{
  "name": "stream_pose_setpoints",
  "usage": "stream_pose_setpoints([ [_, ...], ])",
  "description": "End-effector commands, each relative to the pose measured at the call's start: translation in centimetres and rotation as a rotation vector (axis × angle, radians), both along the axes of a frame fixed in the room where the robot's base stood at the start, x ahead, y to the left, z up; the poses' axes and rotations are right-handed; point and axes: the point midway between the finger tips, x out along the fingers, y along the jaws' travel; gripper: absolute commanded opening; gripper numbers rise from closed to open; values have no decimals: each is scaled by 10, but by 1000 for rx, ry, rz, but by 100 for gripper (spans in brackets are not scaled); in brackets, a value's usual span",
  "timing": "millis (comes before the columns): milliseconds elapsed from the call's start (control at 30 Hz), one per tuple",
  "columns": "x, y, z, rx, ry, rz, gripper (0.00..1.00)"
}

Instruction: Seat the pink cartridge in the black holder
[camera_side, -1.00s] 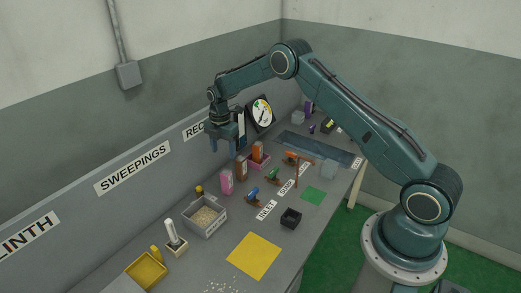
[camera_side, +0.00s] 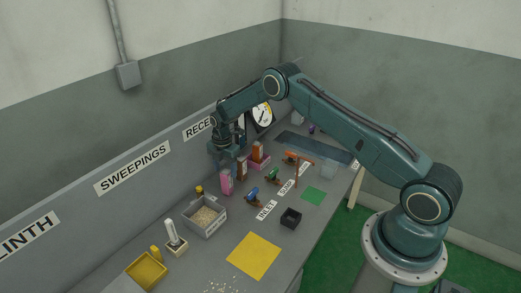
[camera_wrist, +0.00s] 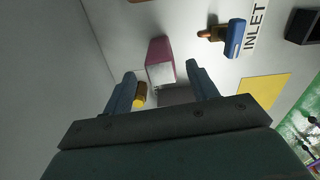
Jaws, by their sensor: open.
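The pink cartridge (camera_side: 227,184) stands upright on the bench near the back wall. In the wrist view it (camera_wrist: 161,60) shows with a pale end face, roughly between and beyond my fingertips. My gripper (camera_side: 227,160) is open and empty, pointing down just above the cartridge in the side view. The wrist view shows its two fingers (camera_wrist: 161,74) apart; I cannot tell whether they reach down beside the cartridge. The black holder (camera_side: 291,217) sits on the bench to the right and nearer the front, and it also shows at the wrist view's upper right (camera_wrist: 303,26).
A blue-handled valve (camera_side: 252,194) lies between the cartridge and the holder. A grey bin (camera_side: 205,216) and a small yellow-topped item (camera_side: 199,190) stand to the left. A yellow mat (camera_side: 253,255) lies in front.

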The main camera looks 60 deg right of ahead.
Motion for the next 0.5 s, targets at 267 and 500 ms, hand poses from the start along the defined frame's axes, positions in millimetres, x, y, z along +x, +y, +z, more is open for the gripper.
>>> stream_pose_setpoints([
  [267,-1,0,-14,1,2,0,58],
  [500,-2,0,-41,1,1,0,58],
])
